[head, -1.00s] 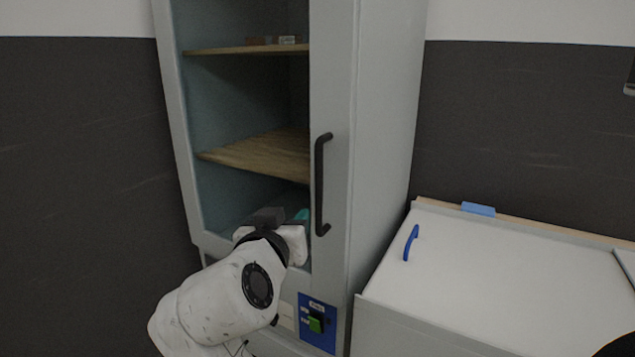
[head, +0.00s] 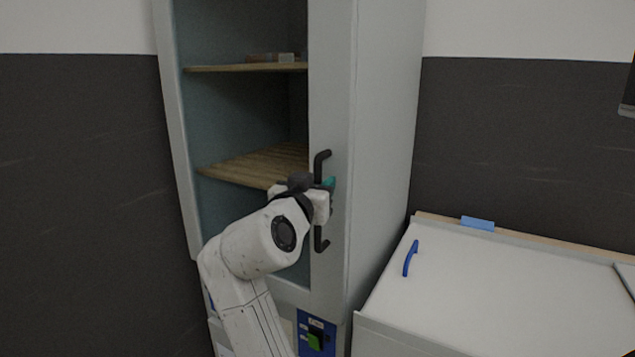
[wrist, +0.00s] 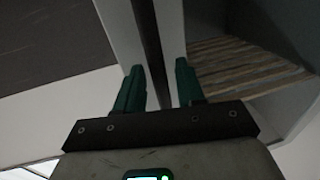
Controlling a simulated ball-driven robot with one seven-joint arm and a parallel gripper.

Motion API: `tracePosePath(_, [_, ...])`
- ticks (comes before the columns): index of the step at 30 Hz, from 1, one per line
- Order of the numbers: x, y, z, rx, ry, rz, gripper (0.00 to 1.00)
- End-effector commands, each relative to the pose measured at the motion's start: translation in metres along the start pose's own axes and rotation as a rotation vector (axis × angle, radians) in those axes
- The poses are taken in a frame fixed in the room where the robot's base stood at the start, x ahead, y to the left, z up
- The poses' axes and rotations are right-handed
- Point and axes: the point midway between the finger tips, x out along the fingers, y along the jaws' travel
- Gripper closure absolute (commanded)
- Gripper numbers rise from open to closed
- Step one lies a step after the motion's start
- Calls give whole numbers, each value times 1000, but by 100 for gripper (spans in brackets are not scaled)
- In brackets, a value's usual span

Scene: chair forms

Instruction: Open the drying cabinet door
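The drying cabinet (head: 385,130) is tall and pale grey. Its door (head: 335,95) appears shut, with shelves showing through the large front panel. A black vertical bar handle (head: 321,243) is on the door's right frame; its middle is hidden behind my gripper (head: 329,184). In the wrist view, my gripper (wrist: 159,68) has its two teal fingers apart. The dark handle bar (wrist: 148,35) runs down between them, with a gap visible on each side. I cannot tell how deep the bar sits between the fingers.
A control panel with a green switch (head: 315,341) is below the door. Wooden shelves (head: 255,165) are inside the cabinet. A dark wall (head: 80,200) is at the left.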

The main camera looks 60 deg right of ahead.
Motion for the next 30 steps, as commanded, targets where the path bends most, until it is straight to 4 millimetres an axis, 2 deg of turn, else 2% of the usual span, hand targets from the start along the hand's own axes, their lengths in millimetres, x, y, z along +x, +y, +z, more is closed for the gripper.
tracePosePath(11, [6, 0, 0, 0, -1, -1, 62])
tracePosePath(23, [6, 0, 0, 0, -1, -1, 99])
tracePosePath(30, [6, 0, 0, 0, -1, -1, 100])
